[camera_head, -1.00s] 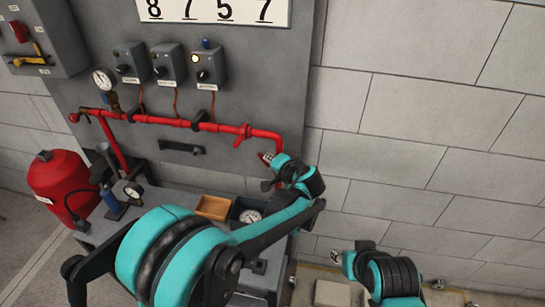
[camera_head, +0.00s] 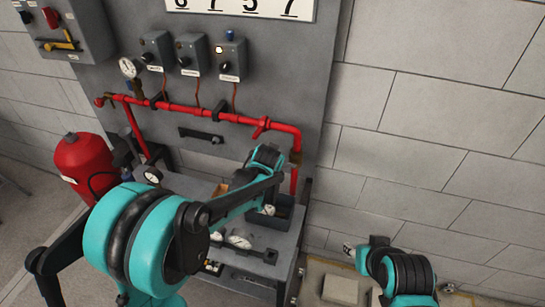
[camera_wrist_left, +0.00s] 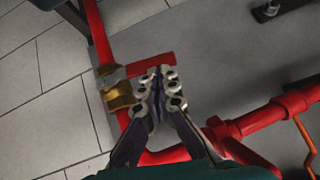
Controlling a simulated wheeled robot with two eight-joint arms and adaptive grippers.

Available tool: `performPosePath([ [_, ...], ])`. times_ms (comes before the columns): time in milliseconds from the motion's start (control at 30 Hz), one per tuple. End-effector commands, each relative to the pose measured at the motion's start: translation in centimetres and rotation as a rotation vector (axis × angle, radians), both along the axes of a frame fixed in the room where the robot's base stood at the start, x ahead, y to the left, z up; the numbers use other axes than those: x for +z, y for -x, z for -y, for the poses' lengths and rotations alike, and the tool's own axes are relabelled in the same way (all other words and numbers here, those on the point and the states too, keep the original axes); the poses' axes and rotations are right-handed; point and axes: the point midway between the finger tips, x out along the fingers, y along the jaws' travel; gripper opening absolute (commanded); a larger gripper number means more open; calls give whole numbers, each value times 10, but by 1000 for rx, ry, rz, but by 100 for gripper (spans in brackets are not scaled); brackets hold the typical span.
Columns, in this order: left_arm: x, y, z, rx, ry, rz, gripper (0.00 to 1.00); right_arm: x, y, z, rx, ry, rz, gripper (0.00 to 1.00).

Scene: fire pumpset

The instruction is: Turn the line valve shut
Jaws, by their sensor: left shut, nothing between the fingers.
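The line valve (camera_wrist_left: 118,92) has a brass body on the red pipe, with a short red lever (camera_wrist_left: 142,70) reaching right from it in the left wrist view. In the head view its brass part (camera_head: 296,157) shows on the right-hand pipe drop; I cannot make out the lever there. My left gripper (camera_wrist_left: 158,78) is shut and empty, its fingertips just beside the valve body and overlapping the lever in the picture. I cannot tell whether they touch it. In the head view my left wrist hides the fingers.
A red pipe (camera_head: 190,111) runs along the grey panel, with a red fitting (camera_head: 261,128) left of the valve. A bench (camera_head: 181,183) with gauges and a dark bin (camera_head: 284,213) stands below. A red tank (camera_head: 85,158) stands at left. The wall at right is bare.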

Motion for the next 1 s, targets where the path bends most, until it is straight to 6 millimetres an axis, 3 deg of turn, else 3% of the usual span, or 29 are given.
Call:
performPosePath([
  [800, -6, -1, -4, 1, -2, 0, 0, -3, 0, 0, 0, 0, 0, 40],
  [1000, 11, -2, -5, 1, -2, 1, 0, 10, 0, 0, 0, 0, 0, 40],
])
